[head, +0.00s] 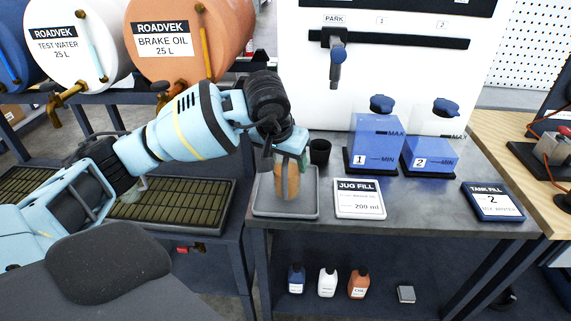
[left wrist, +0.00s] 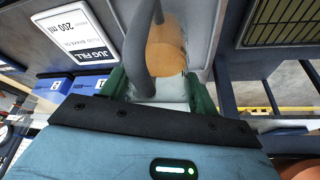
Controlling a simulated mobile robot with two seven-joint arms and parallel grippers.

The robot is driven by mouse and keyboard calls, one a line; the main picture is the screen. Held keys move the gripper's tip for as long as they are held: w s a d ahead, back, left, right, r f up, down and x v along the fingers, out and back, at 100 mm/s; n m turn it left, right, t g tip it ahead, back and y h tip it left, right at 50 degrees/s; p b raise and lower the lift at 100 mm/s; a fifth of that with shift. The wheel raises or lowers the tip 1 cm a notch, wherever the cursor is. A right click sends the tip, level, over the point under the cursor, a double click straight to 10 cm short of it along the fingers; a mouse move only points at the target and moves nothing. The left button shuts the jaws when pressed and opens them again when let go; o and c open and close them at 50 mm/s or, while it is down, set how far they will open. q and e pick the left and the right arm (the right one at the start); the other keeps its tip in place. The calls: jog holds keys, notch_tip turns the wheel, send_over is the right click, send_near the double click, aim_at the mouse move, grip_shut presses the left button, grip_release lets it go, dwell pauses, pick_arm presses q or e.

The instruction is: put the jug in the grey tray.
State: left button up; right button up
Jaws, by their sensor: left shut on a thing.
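The jug (head: 287,182), clear with orange-brown liquid in it, is upright at the grey tray (head: 262,210) on the metal bench. My left gripper (head: 291,160) is shut on the jug near its top, from above. In the left wrist view the jug (left wrist: 168,48) sits between the green fingers (left wrist: 160,92), with a dark curved handle beside it. The grey tray (left wrist: 205,25) lies behind it there. The jug's base appears within the tray's rim, but I cannot tell whether it touches the tray floor. My right gripper is not in view.
A black cup (head: 319,152) stands just behind the tray. The jug fill card (head: 359,199) lies to its right. Two blue containers (head: 375,145) (head: 430,156) stand farther right. A drain grate (head: 170,204) and the brake oil drum (head: 190,40) are at left.

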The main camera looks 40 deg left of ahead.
pick_arm(q)
jog(key=shift+f, duration=0.9)
jog(key=shift+f, duration=0.15)
jog(key=o, duration=1.1)
